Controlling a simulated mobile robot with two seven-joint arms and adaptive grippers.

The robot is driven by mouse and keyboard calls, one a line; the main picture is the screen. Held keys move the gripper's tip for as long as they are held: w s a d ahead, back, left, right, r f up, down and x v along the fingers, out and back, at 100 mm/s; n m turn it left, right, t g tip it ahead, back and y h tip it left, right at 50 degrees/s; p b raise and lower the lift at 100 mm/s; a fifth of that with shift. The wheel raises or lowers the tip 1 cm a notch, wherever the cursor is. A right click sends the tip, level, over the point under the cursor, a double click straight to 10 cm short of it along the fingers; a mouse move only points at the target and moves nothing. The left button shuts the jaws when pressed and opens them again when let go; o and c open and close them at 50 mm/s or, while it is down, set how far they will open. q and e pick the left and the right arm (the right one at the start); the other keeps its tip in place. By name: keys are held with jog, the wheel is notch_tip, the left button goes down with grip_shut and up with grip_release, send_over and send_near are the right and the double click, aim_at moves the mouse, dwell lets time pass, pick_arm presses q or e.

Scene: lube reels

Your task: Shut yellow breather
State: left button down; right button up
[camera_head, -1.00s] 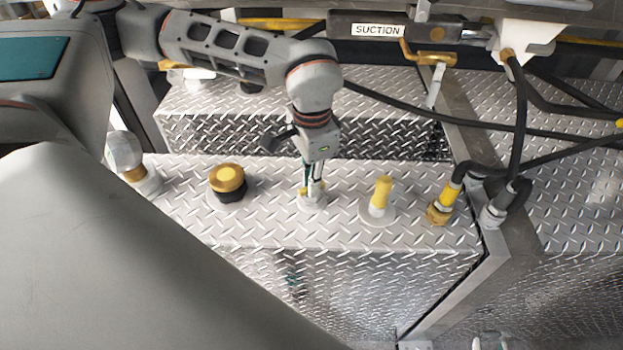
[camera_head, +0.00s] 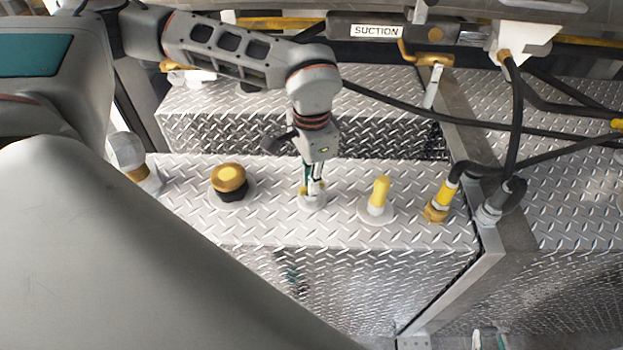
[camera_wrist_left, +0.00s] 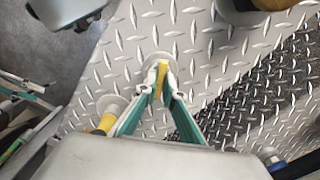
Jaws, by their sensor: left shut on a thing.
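A small yellow handle (camera_head: 304,190) stands on a round pale base on the diamond-plate tank top. My left gripper (camera_head: 313,189) reaches down onto it from above. In the left wrist view its two teal-backed fingers (camera_wrist_left: 161,76) are closed on the yellow handle (camera_wrist_left: 160,82), with the round base just beyond the tips. The fingers hide part of the handle. My right gripper (camera_head: 488,341) shows only partly at the bottom edge; its teal-lined fingers appear apart and empty, well away from the handle.
A black fitting with a gold cap (camera_head: 229,179) stands left of the handle. A yellow-topped post (camera_head: 379,192) and a brass hose fitting (camera_head: 437,209) stand to the right. Black hoses (camera_head: 519,125) cross at the right. A suction label (camera_head: 377,31) is above.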

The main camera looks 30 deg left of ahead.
pick_arm(q)
jog(key=shift+p, duration=0.95)
dwell(0.4)
jog(key=shift+p, duration=0.3)
jog(key=c, duration=2.1)
grip_release()
jog(key=shift+r, duration=0.1)
notch_tip(320, 180, up, 12)
jog(key=shift+f, duration=0.15)
